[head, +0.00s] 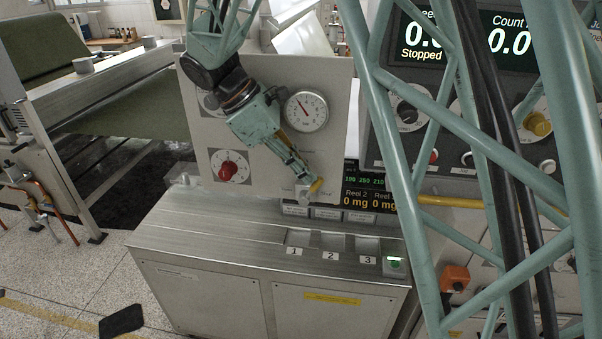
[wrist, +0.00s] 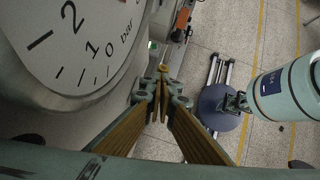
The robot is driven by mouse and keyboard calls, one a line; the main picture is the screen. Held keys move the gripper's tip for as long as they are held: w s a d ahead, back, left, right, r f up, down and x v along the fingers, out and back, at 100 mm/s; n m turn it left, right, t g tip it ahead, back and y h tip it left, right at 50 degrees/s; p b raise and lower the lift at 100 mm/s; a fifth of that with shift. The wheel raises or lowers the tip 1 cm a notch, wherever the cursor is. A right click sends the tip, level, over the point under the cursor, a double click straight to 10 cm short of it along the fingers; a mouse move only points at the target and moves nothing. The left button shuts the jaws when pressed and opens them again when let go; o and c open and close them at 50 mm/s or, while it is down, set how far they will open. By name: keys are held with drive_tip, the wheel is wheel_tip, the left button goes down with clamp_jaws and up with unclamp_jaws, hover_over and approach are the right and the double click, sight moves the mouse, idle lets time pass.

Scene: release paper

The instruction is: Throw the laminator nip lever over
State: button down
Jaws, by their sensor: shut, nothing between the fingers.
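A grey panel (head: 265,165) carries a round pressure gauge (head: 306,111) and a red knob (head: 229,169). At its lower right is a small pale metal piece (head: 304,194) with a yellow part (head: 317,184), which looks like the nip lever. My gripper (head: 303,177) reaches down across the panel to it, fingers shut. In the wrist view the tips of my gripper (wrist: 162,84) meet with nothing held between them. A small yellow end (wrist: 163,68) shows just beyond the tips. I cannot tell whether the gripper touches the lever, and its tips partly hide it.
A metal bench top (head: 220,225) with recesses marked 1, 2 and 3 lies below the panel. A green button box (head: 394,264) sits at its right corner. My own lattice links cross the right side. A green roll machine (head: 130,105) stands at left.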

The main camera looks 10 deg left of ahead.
drive_tip(key=shift+d+f, duration=0.15)
drive_tip(key=shift+d, duration=0.1)
idle(0.3)
drive_tip(key=shift+a+r+p, duration=0.1)
drive_tip(key=shift+r+p, duration=0.6)
drive_tip(key=shift+r, duration=0.15)
drive_tip(key=p+v, duration=0.4)
drive_tip(key=v, duration=0.5)
drive_tip(key=shift+p, duration=0.3)
